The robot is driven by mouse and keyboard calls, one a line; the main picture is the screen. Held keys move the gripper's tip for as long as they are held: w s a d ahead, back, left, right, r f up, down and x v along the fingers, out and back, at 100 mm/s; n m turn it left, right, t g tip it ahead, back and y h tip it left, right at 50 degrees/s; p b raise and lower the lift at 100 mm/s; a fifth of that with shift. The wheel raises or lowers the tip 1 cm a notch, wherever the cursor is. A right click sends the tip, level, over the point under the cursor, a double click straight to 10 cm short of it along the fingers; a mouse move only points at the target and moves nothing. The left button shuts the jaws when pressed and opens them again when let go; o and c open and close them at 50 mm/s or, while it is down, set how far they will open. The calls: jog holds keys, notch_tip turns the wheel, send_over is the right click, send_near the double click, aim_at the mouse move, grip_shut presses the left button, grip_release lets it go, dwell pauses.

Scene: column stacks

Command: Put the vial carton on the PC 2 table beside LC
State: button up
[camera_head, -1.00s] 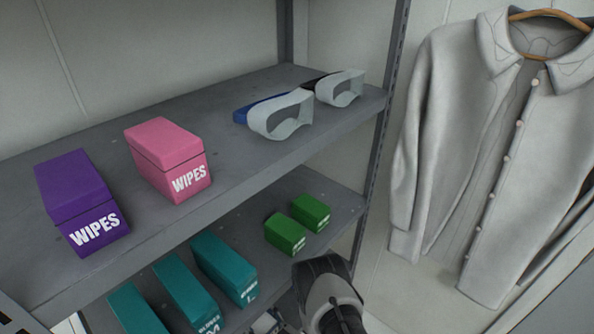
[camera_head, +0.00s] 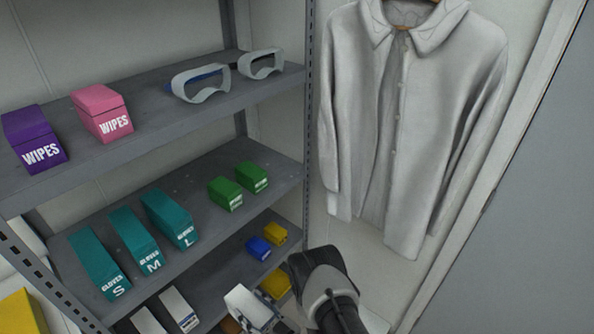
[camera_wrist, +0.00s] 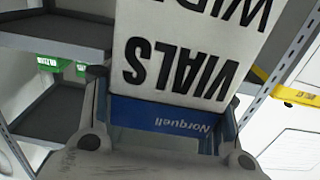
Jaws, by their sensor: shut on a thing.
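The vial carton (camera_wrist: 185,55) is white with black "VIALS" lettering and a blue "Norquell" band, and it appears upside down in the wrist view. My gripper (camera_wrist: 165,115) is shut on it, with a finger at each side of the blue band. The carton's far end runs out of the top of the wrist view. The PC 2 table and LC are not recognisable in either view.
A grey shelf rack (camera_head: 150,133) stands at left with pink wipes (camera_head: 102,112), purple wipes (camera_head: 34,138), goggles (camera_head: 201,82), teal glove boxes (camera_head: 135,238) and green boxes (camera_head: 225,193). A lab coat (camera_head: 400,120) hangs right of it. A grey panel (camera_head: 530,200) fills the far right.

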jog(key=w+d+r+m+t+h, duration=0.25)
jog(key=w+d+r, duration=0.25)
jog(key=w+r, duration=0.25)
jog(key=w+d+r+m+t+h, duration=0.2)
jog(key=w+d+r+h, duration=0.15)
jog(key=w+r, duration=0.45)
jog(key=s+d+r+m+t+h, duration=0.1)
jog(key=d+r+m+h, duration=0.4)
jog(key=d+r, duration=1.3)
notch_tip(320, 180, up, 3)
jog(key=t+h, duration=0.1)
jog(key=h, duration=0.1)
jog(key=shift+s+h, duration=0.3)
jog(key=shift+h, duration=0.1)
